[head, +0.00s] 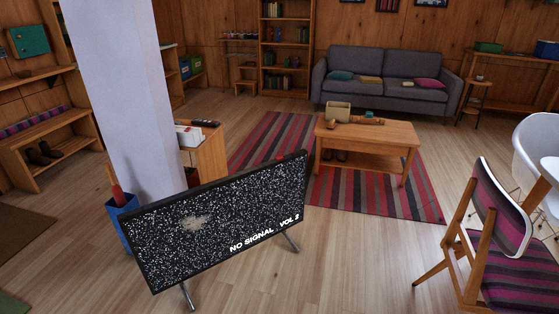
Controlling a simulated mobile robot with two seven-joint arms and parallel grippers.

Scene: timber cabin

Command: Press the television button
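The television (218,222) stands on two metal legs on the wooden floor, left of the middle in the head view. Its screen is lit with black and white static and the words "NO SIGNAL VOL 2". A small reddish spot shows on its top edge near the right corner; I cannot tell whether it is the button. Neither of my grippers is in view.
A white pillar (125,90) and a blue bin (122,222) stand behind the television's left side. A coffee table (368,135) on a striped rug (268,138) is beyond it. A chair (488,235) stands at right. The floor between television and chair is clear.

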